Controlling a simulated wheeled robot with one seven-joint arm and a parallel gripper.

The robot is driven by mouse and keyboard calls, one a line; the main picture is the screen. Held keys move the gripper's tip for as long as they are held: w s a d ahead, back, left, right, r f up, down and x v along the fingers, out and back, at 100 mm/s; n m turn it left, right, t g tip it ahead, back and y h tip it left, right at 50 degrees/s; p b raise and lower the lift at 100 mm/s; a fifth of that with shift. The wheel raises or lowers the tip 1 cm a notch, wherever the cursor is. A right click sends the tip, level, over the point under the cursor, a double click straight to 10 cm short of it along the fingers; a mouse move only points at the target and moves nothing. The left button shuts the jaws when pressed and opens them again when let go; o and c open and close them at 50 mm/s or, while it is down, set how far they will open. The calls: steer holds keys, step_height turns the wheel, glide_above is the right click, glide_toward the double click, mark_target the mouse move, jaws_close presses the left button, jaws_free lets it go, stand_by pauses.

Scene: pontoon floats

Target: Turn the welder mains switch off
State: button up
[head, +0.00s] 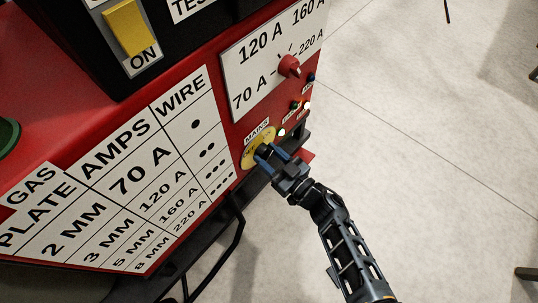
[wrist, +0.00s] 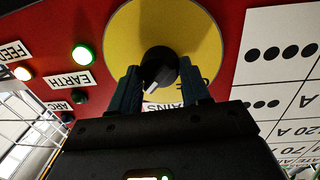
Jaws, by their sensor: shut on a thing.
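The mains switch is a round black knob (wrist: 160,60) with a white pointer mark, set on a yellow disc (wrist: 200,30) on the welder's red front. In the head view the yellow disc (head: 247,157) shows under the MAINS label (head: 257,132), partly hidden by my gripper (head: 268,153). In the wrist view my gripper (wrist: 162,88) has one finger on each side of the knob and is closed on it. The white mark points down and left in that view. The position lettering on the disc is mostly hidden by the fingers.
A green lamp (wrist: 84,55) by the EARTH label is lit, and a lamp by FEED (wrist: 22,73) glows. A red dial knob (head: 289,66) sits above the mains switch. A yellow ON switch (head: 128,28) is on the black box.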

steer(key=shift+s+a+f+n, duration=0.1)
steer(key=shift+n, duration=0.3)
steer(key=n+b, duration=0.2)
steer(key=n, duration=0.1)
steer(key=shift+f+n, duration=0.15)
steer(key=shift+n, duration=0.15)
steer(key=shift+f+n+g+y+b, duration=0.1)
steer(key=shift+n+g+y+b, duration=0.3)
steer(key=shift+n+b, duration=2.3)
steer(key=shift+f+n+g+y+b, duration=0.1)
steer(key=shift+n+y+b, duration=0.55)
steer(key=shift+n, duration=3.95)
steer(key=shift+r, duration=0.1)
steer(key=o, duration=1)
